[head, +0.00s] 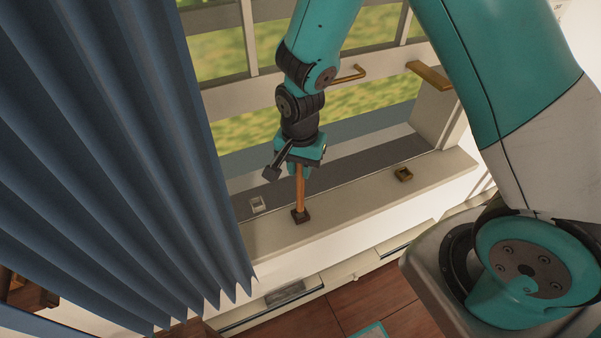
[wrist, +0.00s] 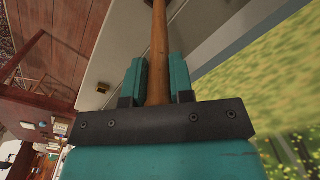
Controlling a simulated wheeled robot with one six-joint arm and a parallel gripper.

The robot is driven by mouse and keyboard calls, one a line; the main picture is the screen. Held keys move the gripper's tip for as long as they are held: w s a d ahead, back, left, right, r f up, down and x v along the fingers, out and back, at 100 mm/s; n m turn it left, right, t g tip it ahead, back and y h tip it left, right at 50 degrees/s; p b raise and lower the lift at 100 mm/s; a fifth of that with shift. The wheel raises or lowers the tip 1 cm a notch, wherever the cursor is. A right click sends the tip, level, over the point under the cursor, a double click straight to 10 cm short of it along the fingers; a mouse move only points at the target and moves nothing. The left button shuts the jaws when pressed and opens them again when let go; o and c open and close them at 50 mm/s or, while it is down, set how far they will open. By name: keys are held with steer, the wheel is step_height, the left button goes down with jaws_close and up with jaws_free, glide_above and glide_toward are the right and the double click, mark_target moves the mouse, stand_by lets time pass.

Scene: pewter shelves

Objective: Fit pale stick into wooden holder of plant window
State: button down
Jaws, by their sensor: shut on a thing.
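The stick (head: 300,188) is orange-brown and looks like wood; it stands close to upright in the head view. My gripper (head: 301,168) is shut on its upper part. In the wrist view the stick (wrist: 159,45) runs between the two teal fingers of my gripper (wrist: 158,82) and leaves the picture at the top. Its lower end meets a small dark brown square holder (head: 300,217) on the window sill; I cannot tell how deep it sits there.
A blue curtain (head: 110,150) hangs close on the left. Window handles (head: 429,75) stick out behind.

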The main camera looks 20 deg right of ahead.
mark_target(301, 177)
steer(key=shift+f+p, duration=0.3)
steer(key=shift+f, duration=1.55)
steer(key=c, duration=1)
jaws_free()
step_height(301, 177, up, 12)
steer(key=b, duration=0.3)
steer(key=shift+s+a, duration=0.1)
steer(key=shift+s, duration=0.05)
steer(key=s+a+r+n+y, duration=0.2)
steer(key=s+r+n, duration=0.5)
steer(key=s+n, duration=0.15)
steer(key=s+a+r+n+y, duration=0.2)
steer(key=s+r+n, duration=0.55)
steer(key=s, duration=0.25)
steer(key=shift+w+a+f+b, duration=0.1)
steer(key=shift+f+b, duration=1.1)
steer(key=shift+f, duration=0.15)
steer(key=shift+a+f+b, duration=0.1)
steer(key=shift+f+b, duration=1.05)
steer(key=shift+f, duration=0.2)
